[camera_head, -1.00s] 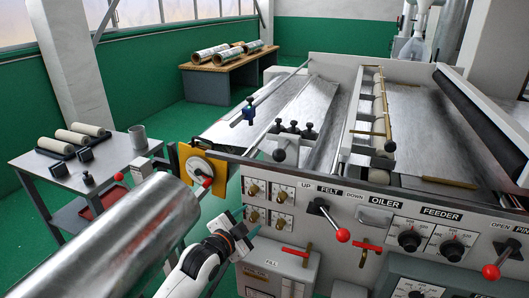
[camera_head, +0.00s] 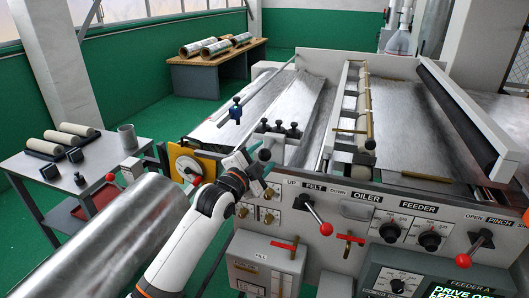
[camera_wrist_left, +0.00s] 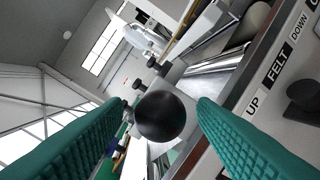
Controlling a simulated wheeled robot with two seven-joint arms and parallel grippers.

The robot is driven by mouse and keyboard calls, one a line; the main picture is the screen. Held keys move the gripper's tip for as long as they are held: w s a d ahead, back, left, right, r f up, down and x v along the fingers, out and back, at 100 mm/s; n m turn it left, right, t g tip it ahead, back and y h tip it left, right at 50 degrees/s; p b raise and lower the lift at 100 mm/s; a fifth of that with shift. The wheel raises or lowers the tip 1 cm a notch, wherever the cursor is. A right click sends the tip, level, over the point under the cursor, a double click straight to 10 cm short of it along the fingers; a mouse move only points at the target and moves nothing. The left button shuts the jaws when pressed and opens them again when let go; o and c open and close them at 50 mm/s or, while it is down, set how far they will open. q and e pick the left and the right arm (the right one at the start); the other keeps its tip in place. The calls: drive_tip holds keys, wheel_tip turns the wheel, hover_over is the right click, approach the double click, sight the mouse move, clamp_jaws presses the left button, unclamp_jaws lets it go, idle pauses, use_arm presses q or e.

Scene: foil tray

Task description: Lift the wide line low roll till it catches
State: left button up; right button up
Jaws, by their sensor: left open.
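My left gripper (camera_head: 266,160) is open at the near left corner of the machine, by a black ball knob (camera_head: 264,155). In the left wrist view the black knob (camera_wrist_left: 163,116) sits between the two green fingers, with gaps on both sides. Its shaft is mostly hidden behind the ball. The labels UP, FELT and DOWN are on the panel (camera_head: 340,215) beside it. Pale rollers (camera_head: 350,103) lie in the machine behind a brass-coloured bar (camera_head: 369,110). I cannot tell which roll is the wide line low roll. My right gripper is not in view.
A red-knobbed lever (camera_head: 325,229) and dials (camera_head: 429,241) stand out from the front panel. A large metal cylinder (camera_head: 120,240) fills the lower left. A side table (camera_head: 25,170) holds small rolls. A yellow plate (camera_head: 176,160) is close to my left wrist.

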use_arm(q)
drive_tip(key=shift+x, duration=0.8)
drive_tip(key=shift+c, duration=0.3)
clamp_jaws()
